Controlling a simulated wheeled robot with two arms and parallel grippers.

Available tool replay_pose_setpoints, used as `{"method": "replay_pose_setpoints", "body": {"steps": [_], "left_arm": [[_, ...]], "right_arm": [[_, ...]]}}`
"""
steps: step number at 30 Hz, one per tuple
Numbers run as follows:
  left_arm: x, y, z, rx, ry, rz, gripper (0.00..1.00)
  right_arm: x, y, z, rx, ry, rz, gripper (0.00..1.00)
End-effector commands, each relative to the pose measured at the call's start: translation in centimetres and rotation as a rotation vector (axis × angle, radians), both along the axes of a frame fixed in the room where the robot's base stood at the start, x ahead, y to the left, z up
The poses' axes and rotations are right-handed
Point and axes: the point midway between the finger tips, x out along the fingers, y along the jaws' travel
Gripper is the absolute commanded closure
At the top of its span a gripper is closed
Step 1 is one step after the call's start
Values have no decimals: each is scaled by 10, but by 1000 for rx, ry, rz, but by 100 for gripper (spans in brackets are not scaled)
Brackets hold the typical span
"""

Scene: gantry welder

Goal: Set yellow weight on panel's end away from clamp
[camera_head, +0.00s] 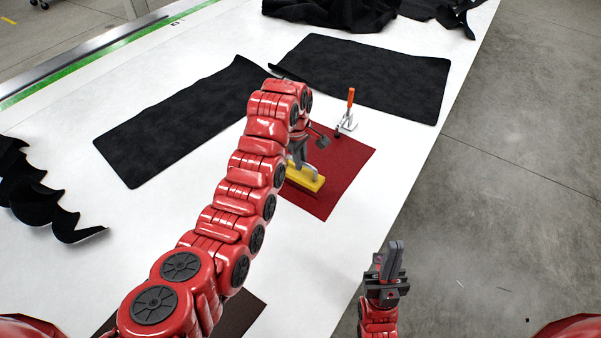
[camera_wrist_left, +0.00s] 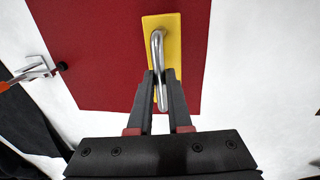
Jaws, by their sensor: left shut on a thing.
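The yellow weight (camera_head: 306,179) is a flat block with a metal handle, over the near end of the red panel (camera_head: 347,160). In the left wrist view the weight (camera_wrist_left: 173,28) lies over the panel (camera_wrist_left: 100,50). My left gripper (camera_head: 298,150) is shut on the weight's handle (camera_wrist_left: 158,65). I cannot tell whether the weight touches the panel. The clamp (camera_head: 347,118), with an orange handle, stands at the panel's far edge; it also shows in the left wrist view (camera_wrist_left: 36,69). My right gripper (camera_head: 392,262) is empty beyond the table's right edge, its fingers close together.
Black sheets (camera_head: 375,75) lie on the white table (camera_head: 120,240) behind and to the left of the panel. A curled black piece (camera_head: 45,195) lies at the left. Grey floor (camera_head: 510,190) is at the right.

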Motion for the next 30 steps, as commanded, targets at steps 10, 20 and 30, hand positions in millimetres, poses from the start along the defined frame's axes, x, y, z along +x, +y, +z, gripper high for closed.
{"method": "replay_pose_setpoints", "body": {"steps": [10, 20, 30], "left_arm": [[19, 0, 3, -2, -2, 0, 100], [20, 0, -10, -4, 0, 2, 100], [21, 0, -34, -4, -3, 2, 100]], "right_arm": [[0, 0, 13, 0, -1, 0, 100], [0, 0, 29, 0, -1, 0, 100], [0, 0, 35, 0, -1, 0, 100]]}}
